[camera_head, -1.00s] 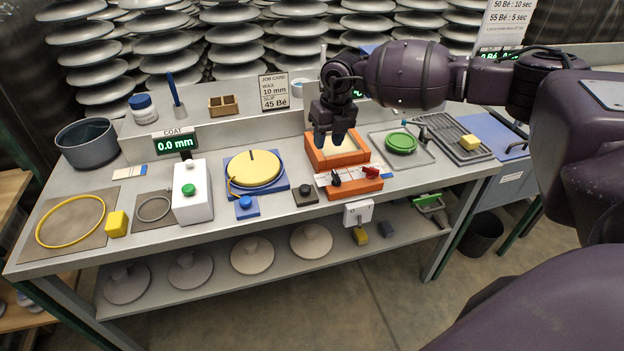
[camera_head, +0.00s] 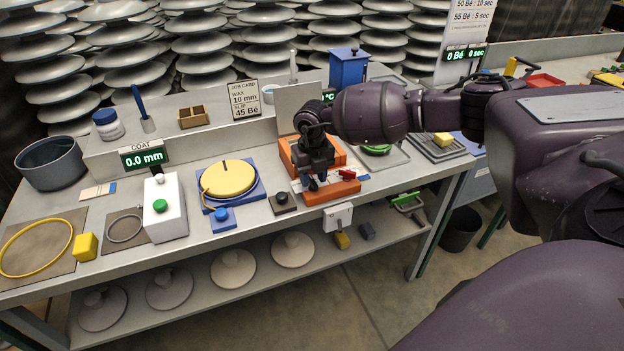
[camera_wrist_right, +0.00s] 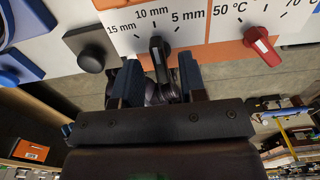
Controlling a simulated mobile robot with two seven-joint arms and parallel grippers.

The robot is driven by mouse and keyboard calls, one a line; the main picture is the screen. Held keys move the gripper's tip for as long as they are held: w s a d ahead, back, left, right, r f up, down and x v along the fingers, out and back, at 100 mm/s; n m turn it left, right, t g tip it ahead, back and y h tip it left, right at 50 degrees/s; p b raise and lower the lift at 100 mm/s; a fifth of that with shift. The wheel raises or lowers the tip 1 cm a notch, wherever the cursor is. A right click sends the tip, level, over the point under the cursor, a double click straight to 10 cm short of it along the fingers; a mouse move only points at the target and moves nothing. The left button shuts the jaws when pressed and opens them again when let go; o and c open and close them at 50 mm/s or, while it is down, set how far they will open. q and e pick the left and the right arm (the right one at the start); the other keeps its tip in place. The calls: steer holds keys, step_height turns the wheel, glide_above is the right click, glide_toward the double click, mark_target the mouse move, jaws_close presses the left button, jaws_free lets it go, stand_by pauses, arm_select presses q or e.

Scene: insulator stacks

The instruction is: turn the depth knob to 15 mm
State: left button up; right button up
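The depth knob (camera_wrist_right: 160,52) is a black pointer knob on the orange unit's white panel, below the marks 15 mm, 10 mm and 5 mm. Its pointer stands roughly upright, toward 10 mm. My right gripper (camera_wrist_right: 160,78) is open in the right wrist view, with one finger on each side of the knob's lower part; I cannot tell whether either finger touches it. In the head view, my right gripper (camera_head: 316,184) is at the front of the orange unit (camera_head: 334,192) and mostly hides the knob. My left gripper is not in view.
A red knob (camera_wrist_right: 261,46) with temperature marks sits right of the depth knob. The job card (camera_head: 244,99) reads WAX 10 mm, and the COAT display (camera_head: 143,158) reads 0.0 mm. A white box (camera_head: 338,217) hangs at the table's front edge.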

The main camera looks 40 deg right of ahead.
steer(key=shift+f, duration=0.5)
jaws_close()
steer(key=n, duration=0.4)
steer(key=shift+n, duration=2.6)
